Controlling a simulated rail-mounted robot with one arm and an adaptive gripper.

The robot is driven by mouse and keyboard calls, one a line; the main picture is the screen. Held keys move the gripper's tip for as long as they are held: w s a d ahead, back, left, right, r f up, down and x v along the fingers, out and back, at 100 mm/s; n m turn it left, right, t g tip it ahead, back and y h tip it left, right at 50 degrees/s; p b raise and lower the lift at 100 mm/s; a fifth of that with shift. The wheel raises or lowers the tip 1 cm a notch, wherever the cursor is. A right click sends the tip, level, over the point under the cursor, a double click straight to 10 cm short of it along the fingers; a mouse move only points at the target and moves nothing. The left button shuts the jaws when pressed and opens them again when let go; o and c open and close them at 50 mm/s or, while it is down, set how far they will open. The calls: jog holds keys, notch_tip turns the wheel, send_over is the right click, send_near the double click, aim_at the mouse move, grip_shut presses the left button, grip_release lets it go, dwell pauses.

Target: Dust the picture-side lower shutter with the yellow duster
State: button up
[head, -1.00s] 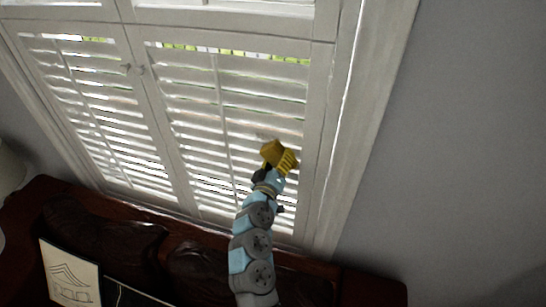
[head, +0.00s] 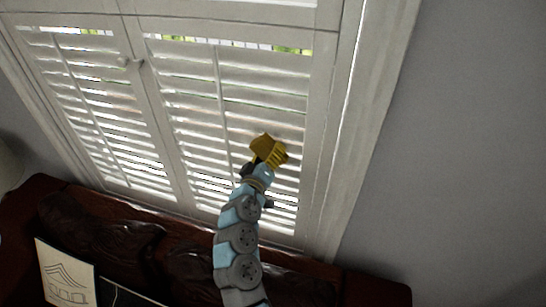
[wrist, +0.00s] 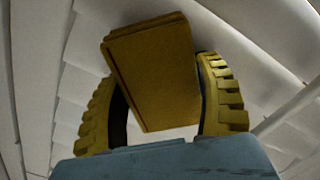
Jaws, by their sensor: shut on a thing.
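The yellow duster (head: 265,146) is a small block held at the end of my arm, in front of the right-hand lower shutter (head: 190,88). In the wrist view the duster (wrist: 152,70) sits between the two yellow ridged fingers of my gripper (wrist: 165,95), with the white slats close behind it. My gripper also shows in the head view (head: 264,160). It is shut on the duster. I cannot tell whether the duster touches the slats. The arm hides part of the shutter's lower slats.
The left-hand lower shutter (head: 95,100) stands beside it, with small knobs (head: 130,63) between the two. A dark leather sofa (head: 100,228) stands below the window, with a house-drawing picture or cushion (head: 66,275) on it. Grey wall (head: 460,150) is bare at right.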

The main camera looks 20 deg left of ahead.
aim_at(256, 146)
jog(key=shift+a+b, duration=1)
jog(key=shift+a, duration=0.3)
jog(key=shift+a+b, duration=0.3)
jog(key=shift+a, duration=0.15)
jog(key=shift+r+p, duration=0.85)
jog(key=shift+r, duration=0.55)
jog(key=shift+d+p, duration=1.15)
jog(key=shift+d, duration=2.4)
jog(key=shift+f, duration=0.1)
jog(key=shift+b, duration=0.35)
jog(key=shift+a, duration=0.1)
